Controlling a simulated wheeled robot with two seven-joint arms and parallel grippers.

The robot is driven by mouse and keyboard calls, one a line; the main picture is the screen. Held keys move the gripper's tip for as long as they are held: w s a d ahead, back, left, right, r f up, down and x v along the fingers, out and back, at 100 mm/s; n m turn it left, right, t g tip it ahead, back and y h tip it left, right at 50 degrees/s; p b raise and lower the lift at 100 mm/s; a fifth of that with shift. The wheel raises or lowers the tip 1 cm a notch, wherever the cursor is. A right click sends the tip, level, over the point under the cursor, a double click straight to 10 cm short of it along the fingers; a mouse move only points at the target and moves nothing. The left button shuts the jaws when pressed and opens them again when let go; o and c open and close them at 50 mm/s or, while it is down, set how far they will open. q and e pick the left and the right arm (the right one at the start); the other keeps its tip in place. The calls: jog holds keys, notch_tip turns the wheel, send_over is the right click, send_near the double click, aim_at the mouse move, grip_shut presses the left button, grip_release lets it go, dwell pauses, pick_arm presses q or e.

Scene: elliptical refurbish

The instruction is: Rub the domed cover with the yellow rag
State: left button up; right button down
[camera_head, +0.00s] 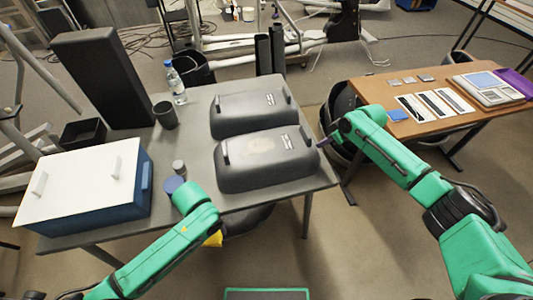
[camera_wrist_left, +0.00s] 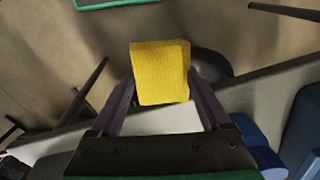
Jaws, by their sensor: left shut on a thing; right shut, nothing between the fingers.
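Two dark grey domed covers lie on the grey table: the nearer domed cover (camera_head: 240,178) bears a pale brownish smudge on top, and the farther domed cover (camera_head: 235,122) lies behind it. My left gripper (camera_wrist_left: 162,92) is shut on the yellow rag (camera_wrist_left: 160,65) in the left wrist view. In the head view a bit of the rag (camera_head: 213,240) shows below the table's front edge, beside my left arm, which hides the fingers. My right gripper (camera_head: 323,142) is shut and empty by the nearer cover's right end; I cannot tell whether it touches.
A white-lidded blue box (camera_head: 85,185), a dark cup (camera_head: 165,115), a bottle (camera_head: 176,84) and a tall black block (camera_head: 100,75) stand on the table's left. A wooden table (camera_head: 385,85) is at right.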

pick_arm(q)
jog(key=shift+f, duration=0.2)
pick_arm(e)
jog(key=shift+f, duration=0.3)
pick_arm(q)
jog(key=shift+r, duration=0.1)
pick_arm(e)
jog(key=shift+r, duration=0.1)
